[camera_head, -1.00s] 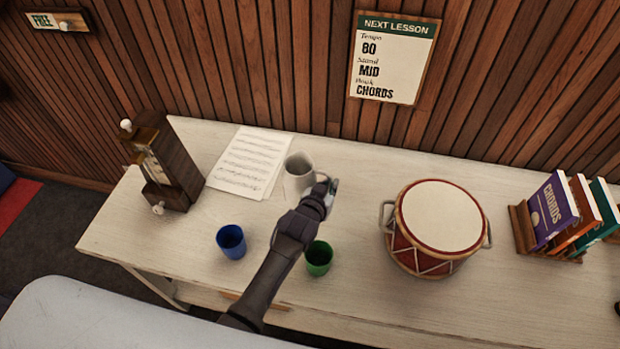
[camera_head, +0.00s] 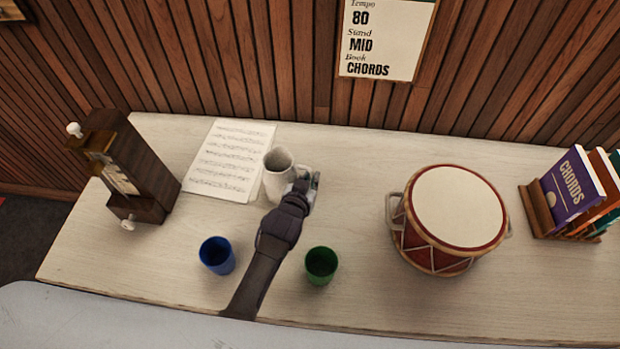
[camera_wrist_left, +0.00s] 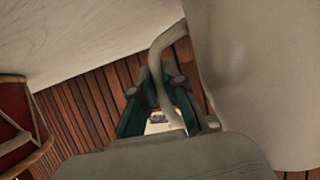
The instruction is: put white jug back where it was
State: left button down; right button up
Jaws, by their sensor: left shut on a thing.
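The white jug (camera_head: 275,183) is in the middle of the head view, just right of the music sheet. It looks upright or nearly so; whether its base touches the table is unclear. My left gripper (camera_head: 308,187) is at the jug's right side, shut on its handle. In the left wrist view, the jug's pale body (camera_wrist_left: 250,70) fills the right side, and the handle (camera_wrist_left: 160,50) runs down between the fingers of my gripper (camera_wrist_left: 158,100). My right gripper is not in view.
The music sheet (camera_head: 228,165) lies left of the jug. A blue cup (camera_head: 217,257) and a green cup (camera_head: 321,266) stand nearer the front. A metronome (camera_head: 130,170) stands at left, a drum (camera_head: 450,215) and book rack (camera_head: 540,212) at right. Bare table lies between gripper and drum.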

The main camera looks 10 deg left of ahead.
pick_arm(q)
jog(key=shift+s+r, duration=0.1)
jog(key=shift+s, duration=0.1)
jog(key=c, duration=1.5)
grip_release()
jog(key=shift+d, duration=0.1)
jog(key=shift+o, duration=1.4)
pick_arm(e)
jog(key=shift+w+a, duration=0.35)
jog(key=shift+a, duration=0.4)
pick_arm(q)
jog(key=shift+r, duration=0.1)
jog(key=v, duration=1.2)
jog(key=shift+b, duration=0.35)
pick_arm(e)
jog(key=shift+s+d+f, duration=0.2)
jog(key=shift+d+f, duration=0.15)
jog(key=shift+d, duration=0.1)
